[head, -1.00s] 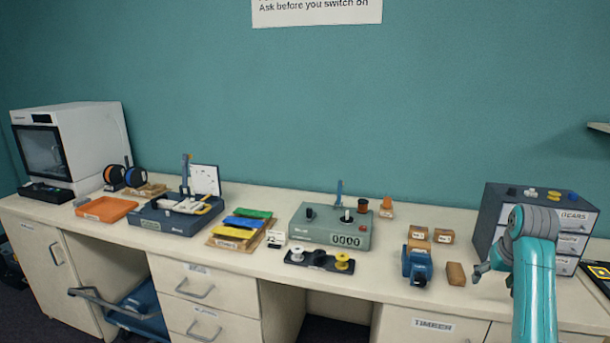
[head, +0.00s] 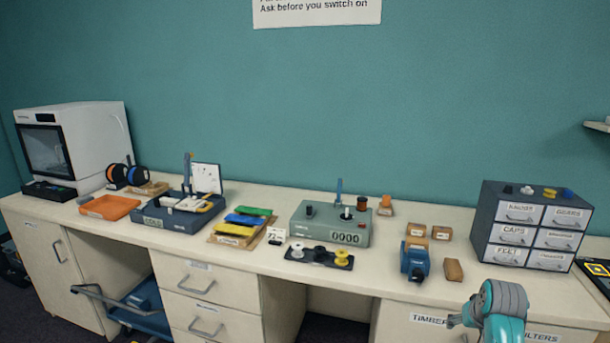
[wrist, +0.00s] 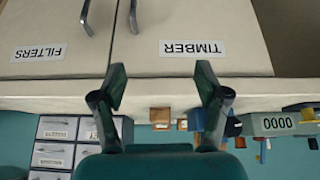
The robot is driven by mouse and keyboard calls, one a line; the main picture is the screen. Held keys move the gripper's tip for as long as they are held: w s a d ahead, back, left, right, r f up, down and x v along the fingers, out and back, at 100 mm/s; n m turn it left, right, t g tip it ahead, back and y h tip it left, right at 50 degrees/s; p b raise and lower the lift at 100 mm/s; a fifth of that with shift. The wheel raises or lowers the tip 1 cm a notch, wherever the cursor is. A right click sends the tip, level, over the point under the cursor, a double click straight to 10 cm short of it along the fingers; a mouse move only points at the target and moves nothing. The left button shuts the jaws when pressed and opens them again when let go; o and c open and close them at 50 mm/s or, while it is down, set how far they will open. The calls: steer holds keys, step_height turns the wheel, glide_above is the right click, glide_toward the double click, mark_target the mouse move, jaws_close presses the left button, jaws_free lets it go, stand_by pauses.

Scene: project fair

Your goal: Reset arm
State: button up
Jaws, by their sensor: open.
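My teal arm (head: 500,318) shows at the lower right of the head view, in front of the bench's front edge and below the small drawer cabinet (head: 530,226). My gripper (wrist: 160,100) shows in the wrist view with its two dark fingers spread wide apart and nothing between them. In the head view only a small dark part of the gripper shows, at the left of the arm. The wrist picture is upside down and faces the cupboard doors marked TIMBER (wrist: 215,35) and FILTERS (wrist: 45,45).
The long bench (head: 400,292) holds a blue tool (head: 415,263), a wooden block (head: 453,271), a grey-green counter box (head: 331,225), an orange tray (head: 108,207) and a white printer (head: 90,143). A blue trolley (head: 140,308) stands under the bench. The bench front right of the block is clear.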

steer(key=s+a+f+t, duration=0.1)
steer(key=s+a+f, duration=0.4)
steer(key=f, duration=0.3)
steer(key=s+a+f+t, duration=0.1)
steer(key=s+a+f, duration=0.3)
steer(key=s+f, duration=0.25)
steer(key=s+a+f+n+t, duration=0.1)
steer(key=s+a+f, duration=0.25)
steer(key=s, duration=0.35)
steer(key=s+a+f+t, duration=0.15)
steer(key=s+a, duration=0.25)
steer(key=s, duration=0.4)
steer(key=s+a+r+t, duration=0.1)
steer(key=s+a+r, duration=0.1)
steer(key=s, duration=0.6)
steer(key=s+a+r+t, duration=0.1)
steer(key=s+a+r, duration=0.15)
steer(key=s, duration=0.45)
steer(key=s+a+r+n+t+y, duration=0.1)
steer(key=s+a+r+t, duration=0.1)
steer(key=s+r, duration=1.2)
steer(key=shift+s+a+r+n+y, duration=0.2)
steer(key=shift+s+a+n+y, duration=0.1)
steer(key=shift+a+n, duration=0.15)
steer(key=shift+t, duration=0.25)
